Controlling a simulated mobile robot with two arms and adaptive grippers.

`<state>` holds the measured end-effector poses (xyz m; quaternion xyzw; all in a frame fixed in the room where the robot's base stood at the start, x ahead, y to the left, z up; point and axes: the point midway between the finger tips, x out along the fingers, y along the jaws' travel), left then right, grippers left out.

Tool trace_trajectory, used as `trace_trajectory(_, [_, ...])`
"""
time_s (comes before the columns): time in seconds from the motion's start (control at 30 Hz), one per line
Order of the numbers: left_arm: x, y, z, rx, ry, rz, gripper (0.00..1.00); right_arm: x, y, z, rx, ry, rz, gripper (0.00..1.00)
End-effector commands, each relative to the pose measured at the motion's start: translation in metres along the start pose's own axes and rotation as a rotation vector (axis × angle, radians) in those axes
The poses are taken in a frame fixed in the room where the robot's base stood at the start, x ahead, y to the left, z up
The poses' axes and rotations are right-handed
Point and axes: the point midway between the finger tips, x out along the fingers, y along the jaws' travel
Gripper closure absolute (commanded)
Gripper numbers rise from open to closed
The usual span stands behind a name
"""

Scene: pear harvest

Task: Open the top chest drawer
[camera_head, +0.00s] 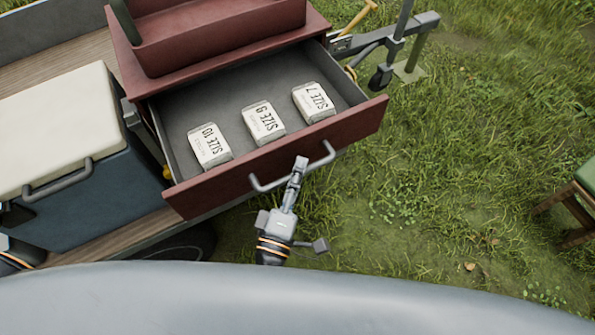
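The top drawer (235,103) of the dark red chest (220,52) is pulled well out, and its grey inside shows. Its red front panel (215,188) carries a grey bar handle (262,186). The fingers hide a short piece of the bar.
Three white packs lie in the drawer, marked SIZE 10 (210,146), SIZE 9 (264,122) and SIZE 7 (314,102). A blue cooler with a cream lid (55,125) stands close left of the drawer. Grass (450,160) lies open to the right, with a stool (578,200) at the edge.

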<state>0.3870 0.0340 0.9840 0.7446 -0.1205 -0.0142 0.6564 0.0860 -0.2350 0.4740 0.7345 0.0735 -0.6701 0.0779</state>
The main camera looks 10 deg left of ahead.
Motion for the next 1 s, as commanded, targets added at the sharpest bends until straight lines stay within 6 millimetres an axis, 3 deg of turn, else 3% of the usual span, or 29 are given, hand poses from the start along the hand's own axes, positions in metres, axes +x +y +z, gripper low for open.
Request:
trace_trajectory(0.17, [-0.011,-0.001,0.000,0.000,-0.001,-0.003,0.63,0.000,0.002,0.000,-0.002,0.000,0.003,1.00])
trace_trajectory(0.5, [-0.080,-0.001,0.001,0.000,-0.004,-0.005,0.63,0.000,0.001,0.000,-0.001,0.000,0.001,1.00])
trace_trajectory(0.7, [-0.110,-0.001,0.001,0.000,-0.002,-0.003,0.63,0.000,0.000,0.000,-0.001,0.000,0.000,1.00])
trace_trajectory(1.0, [-0.121,0.000,0.000,0.000,0.000,0.000,0.63,0.000,0.000,0.000,-0.001,0.000,0.000,1.00])
